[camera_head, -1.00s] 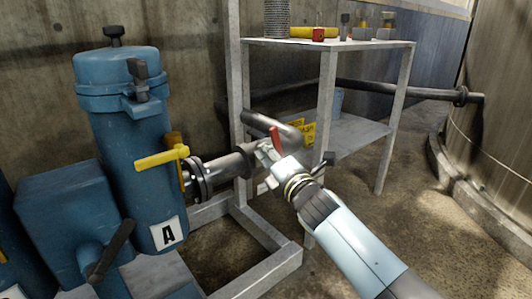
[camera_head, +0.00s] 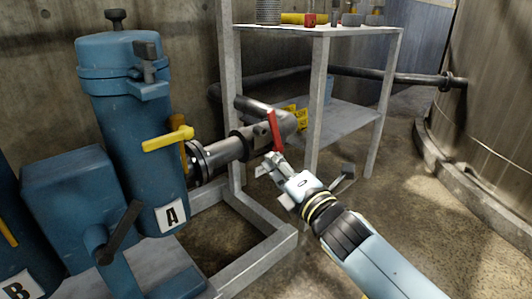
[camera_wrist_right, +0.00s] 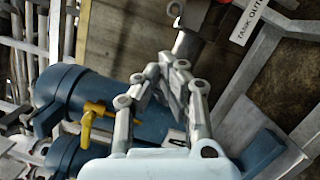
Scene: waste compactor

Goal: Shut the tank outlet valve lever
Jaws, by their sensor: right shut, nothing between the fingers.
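The red lever (camera_head: 274,131) sits on the valve of the grey outlet pipe (camera_head: 222,151). In the head view it stands nearly upright, across the line of the pipe. My right gripper (camera_head: 272,161) is just below the lever's lower end, its fingers shut and empty. I cannot tell whether a fingertip touches the lever. In the right wrist view my right gripper (camera_wrist_right: 168,68) shows its fingers drawn together. A label reading "TANK OUT" (camera_wrist_right: 248,22) is at the top right there, with a bit of red beside it at the top edge. My left gripper is not seen.
Blue filter canister A (camera_head: 130,130) with a yellow lever (camera_head: 166,139) stands left of the pipe. A grey metal shelf (camera_head: 320,100) stands behind the valve, with a large tank (camera_head: 490,90) at right. The floor right of my arm is clear.

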